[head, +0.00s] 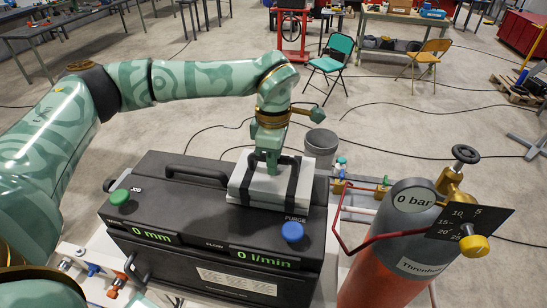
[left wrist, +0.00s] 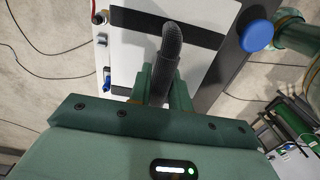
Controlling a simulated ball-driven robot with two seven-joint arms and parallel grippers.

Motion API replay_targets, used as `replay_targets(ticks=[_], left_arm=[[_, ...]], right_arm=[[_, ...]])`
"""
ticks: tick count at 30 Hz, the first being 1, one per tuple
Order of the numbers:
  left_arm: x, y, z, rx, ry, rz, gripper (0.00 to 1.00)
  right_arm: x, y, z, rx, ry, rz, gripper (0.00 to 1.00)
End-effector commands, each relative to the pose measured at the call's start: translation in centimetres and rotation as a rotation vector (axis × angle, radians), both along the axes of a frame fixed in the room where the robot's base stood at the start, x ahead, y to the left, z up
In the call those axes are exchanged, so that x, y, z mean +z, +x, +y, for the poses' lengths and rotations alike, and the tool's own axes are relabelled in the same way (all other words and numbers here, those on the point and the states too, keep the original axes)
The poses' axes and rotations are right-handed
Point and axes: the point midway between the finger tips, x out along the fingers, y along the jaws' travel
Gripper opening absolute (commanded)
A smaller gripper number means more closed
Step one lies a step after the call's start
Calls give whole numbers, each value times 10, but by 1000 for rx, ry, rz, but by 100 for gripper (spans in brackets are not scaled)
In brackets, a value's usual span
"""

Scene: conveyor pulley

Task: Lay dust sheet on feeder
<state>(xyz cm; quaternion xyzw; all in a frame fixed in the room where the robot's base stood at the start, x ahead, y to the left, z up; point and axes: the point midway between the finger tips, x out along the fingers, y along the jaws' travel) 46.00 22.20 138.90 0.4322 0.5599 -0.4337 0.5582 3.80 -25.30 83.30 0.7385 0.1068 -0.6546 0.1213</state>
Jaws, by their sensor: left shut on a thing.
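The feeder appears to be the black box-shaped machine (head: 195,215) in the head view, with green readouts, a green button and a blue button (head: 292,231). A flat whitish bundle with black straps (head: 243,181), which I take for the dust sheet, is over the feeder's right rear top. It also shows in the left wrist view (left wrist: 140,62). I cannot tell whether it rests on the top or sits just above it. My left gripper (head: 272,166) points down, shut on the bundle's dark ribbed handle (left wrist: 170,48). My right gripper is out of view.
A red and grey gas cylinder (head: 390,245) with a valve and a black gauge plate stands right of the feeder. A black handle (head: 197,175) rises from the feeder top left of the bundle. A grey bin (head: 321,147) and chairs stand behind on the floor.

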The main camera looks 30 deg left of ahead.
Motion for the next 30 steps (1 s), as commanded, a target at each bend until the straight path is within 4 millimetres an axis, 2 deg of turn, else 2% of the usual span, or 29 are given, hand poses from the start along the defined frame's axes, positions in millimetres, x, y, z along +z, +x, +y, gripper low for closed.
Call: replay_targets(ticks=[4,5,7,8,16,20,23,30], left_arm=[[-2,0,0,0,-1,-1,0],[-3,0,0,0,0,-2,22],[-2,0,0,0,-1,-1,42],[-2,0,0,0,-1,-1,45],[-3,0,0,0,1,1,45],[8,1,0,1,1,-2,45],[26,1,0,0,0,-5,45],[93,1,0,1,1,-6,45]], right_arm=[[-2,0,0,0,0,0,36],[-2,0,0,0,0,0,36],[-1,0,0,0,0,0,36],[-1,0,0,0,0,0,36],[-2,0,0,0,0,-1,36],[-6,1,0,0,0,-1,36],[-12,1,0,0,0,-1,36],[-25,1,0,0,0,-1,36]])
